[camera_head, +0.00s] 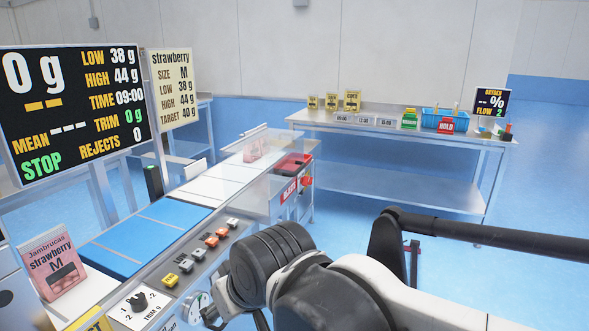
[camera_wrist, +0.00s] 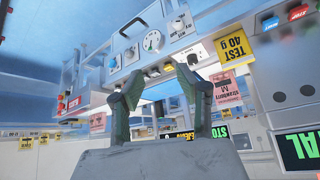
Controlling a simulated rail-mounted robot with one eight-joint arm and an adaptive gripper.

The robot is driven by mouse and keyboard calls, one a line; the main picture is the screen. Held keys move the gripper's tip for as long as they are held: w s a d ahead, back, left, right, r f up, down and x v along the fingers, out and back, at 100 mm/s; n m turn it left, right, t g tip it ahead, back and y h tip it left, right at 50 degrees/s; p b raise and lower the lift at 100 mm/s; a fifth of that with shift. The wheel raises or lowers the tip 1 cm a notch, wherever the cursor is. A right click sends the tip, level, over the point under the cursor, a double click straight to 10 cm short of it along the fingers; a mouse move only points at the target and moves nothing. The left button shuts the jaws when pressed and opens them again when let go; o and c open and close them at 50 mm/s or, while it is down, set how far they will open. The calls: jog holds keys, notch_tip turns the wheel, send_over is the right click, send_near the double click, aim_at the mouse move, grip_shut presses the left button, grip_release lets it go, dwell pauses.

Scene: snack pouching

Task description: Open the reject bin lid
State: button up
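The reject bin is at the far end of the conveyor in the head view, marked by a red "REJECT" label (camera_head: 289,190) on its front. A red panel (camera_head: 292,162) on top of it looks like the lid; it is too small to tell whether it is fully down. My gripper (camera_wrist: 160,78) shows in the wrist view with its two fingers spread apart and nothing between them. It points toward a panel with a dial (camera_wrist: 152,41) and is not at the bin.
The conveyor (camera_head: 140,240) has a row of coloured buttons (camera_head: 204,250) along its near side. A red knob (camera_head: 306,182) sits beside the bin. A table (camera_head: 400,123) with signs and a blue basket (camera_head: 444,117) stands at the back.

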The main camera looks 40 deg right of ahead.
jog(key=w+d+r+m+t+y+b, duration=0.1)
jog(key=w+d+r+m+y, duration=0.15)
jog(key=w, duration=0.75)
jog(key=w+d+r+m+y+b, duration=0.1)
jog(key=w+d+r+m+b, duration=0.2)
jog(key=w, duration=0.6)
jog(key=w+d+f+m+t+b, duration=0.15)
jog(key=w+d+m+t, duration=0.25)
jog(key=w+d, duration=1)
jog(key=m+t+h+b, duration=0.3)
jog(key=m+t+b, duration=0.3)
jog(key=m+t, duration=0.2)
send_near(299, 168)
jog(key=w, duration=0.6)
jog(key=w+r, duration=0.1)
jog(key=w, duration=0.3)
jog(key=shift+a, duration=0.1)
grip_shut()
